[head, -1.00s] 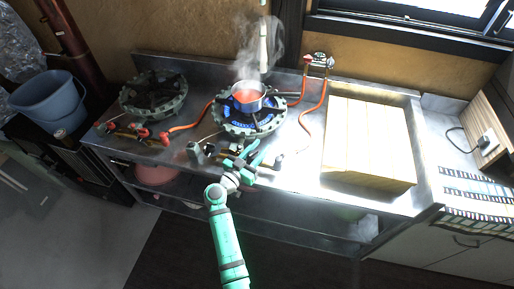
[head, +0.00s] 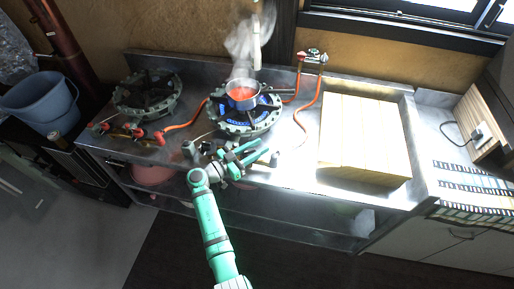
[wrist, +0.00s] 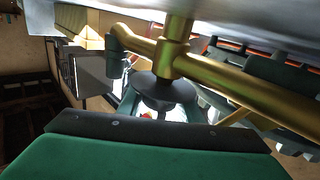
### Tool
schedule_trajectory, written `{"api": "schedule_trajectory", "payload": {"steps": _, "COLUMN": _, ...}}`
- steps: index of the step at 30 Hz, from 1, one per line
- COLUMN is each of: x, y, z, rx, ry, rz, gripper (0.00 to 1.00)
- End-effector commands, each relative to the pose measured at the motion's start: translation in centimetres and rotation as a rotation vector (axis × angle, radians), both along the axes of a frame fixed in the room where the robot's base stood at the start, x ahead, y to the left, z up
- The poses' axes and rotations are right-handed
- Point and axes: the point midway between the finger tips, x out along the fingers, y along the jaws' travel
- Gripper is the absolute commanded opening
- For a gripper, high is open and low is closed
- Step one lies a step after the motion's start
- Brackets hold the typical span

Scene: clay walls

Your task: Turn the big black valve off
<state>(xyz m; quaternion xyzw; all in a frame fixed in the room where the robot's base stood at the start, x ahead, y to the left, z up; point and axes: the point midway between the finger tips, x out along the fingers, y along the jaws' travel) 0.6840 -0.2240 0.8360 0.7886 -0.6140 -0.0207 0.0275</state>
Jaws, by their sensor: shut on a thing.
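The big black valve (wrist: 158,92) is a round dark knob beneath a brass fitting in the wrist view. My gripper (head: 256,150) is at the brass pipe in front of the lit burner (head: 246,118). Its green fingers, partly visible in the wrist view (wrist: 158,108), are on either side of the knob and shut on it. In the head view the hand hides the knob. Blue flame shows at the burner under a steaming pot of red liquid (head: 243,94).
A second, unlit burner (head: 147,92) stands left, with red-handled small valves (head: 158,137) before it. Orange hoses (head: 305,118) run behind and right. A pale block stack (head: 362,138) fills the counter's right. A blue bucket (head: 42,98) stands far left.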

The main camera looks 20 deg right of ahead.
Motion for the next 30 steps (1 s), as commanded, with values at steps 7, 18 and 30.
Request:
{"api": "schedule_trajectory", "payload": {"steps": 7, "x": -0.03, "y": -0.03, "z": -0.12, "rx": 0.001, "ry": 0.002, "rz": 0.000, "gripper": 0.39}}
{"api": "schedule_trajectory", "payload": {"steps": 18, "x": 0.01, "y": -0.01, "z": -0.15, "rx": 0.002, "ry": 0.002, "rz": 0.045, "gripper": 0.39}}
{"api": "schedule_trajectory", "payload": {"steps": 30, "x": 0.94, "y": 0.42, "z": -0.16, "rx": 0.001, "ry": 0.002, "rz": 0.331, "gripper": 0.39}}
